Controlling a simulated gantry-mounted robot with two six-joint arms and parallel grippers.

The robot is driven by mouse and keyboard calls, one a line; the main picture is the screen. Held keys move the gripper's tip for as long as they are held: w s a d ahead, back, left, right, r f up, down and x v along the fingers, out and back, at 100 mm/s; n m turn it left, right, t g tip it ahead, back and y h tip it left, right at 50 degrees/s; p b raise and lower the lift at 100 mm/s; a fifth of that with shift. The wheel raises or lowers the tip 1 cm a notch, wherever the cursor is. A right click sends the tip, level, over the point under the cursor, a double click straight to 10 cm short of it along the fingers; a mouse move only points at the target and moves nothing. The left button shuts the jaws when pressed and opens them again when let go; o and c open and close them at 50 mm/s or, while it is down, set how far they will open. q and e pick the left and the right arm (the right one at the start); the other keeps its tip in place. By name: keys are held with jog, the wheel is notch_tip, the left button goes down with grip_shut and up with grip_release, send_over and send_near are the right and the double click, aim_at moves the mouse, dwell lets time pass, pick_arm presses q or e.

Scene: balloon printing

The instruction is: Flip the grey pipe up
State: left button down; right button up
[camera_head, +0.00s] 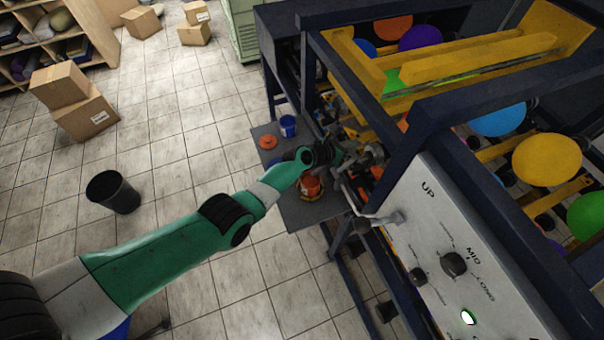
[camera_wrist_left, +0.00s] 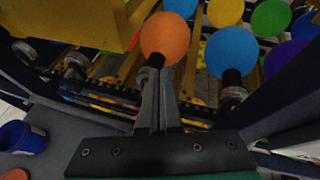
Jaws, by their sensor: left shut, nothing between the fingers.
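My left gripper (camera_head: 345,157) reaches in from the left to the front of the balloon machine. It is shut and empty; its closed fingers (camera_wrist_left: 158,92) point at an orange balloon in the left wrist view. Grey metal pipe parts (camera_head: 350,190) sit just beside and below the gripper, between it and the control panel. I cannot tell whether the gripper touches them. The gripper and wrist partly hide this area. I cannot make out the grey pipe for certain in the left wrist view. My right gripper is not in view.
The white control panel (camera_head: 440,240) stands close at the right, within the dark blue frame (camera_head: 480,190). The tiled floor at left is mostly free.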

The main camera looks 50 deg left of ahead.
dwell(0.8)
pick_arm(q)
jog(key=s+r+p, duration=0.7)
jog(key=s+r, duration=0.2)
jog(key=shift+d+r, duration=0.25)
jog(key=shift+d, duration=0.2)
dwell(0.4)
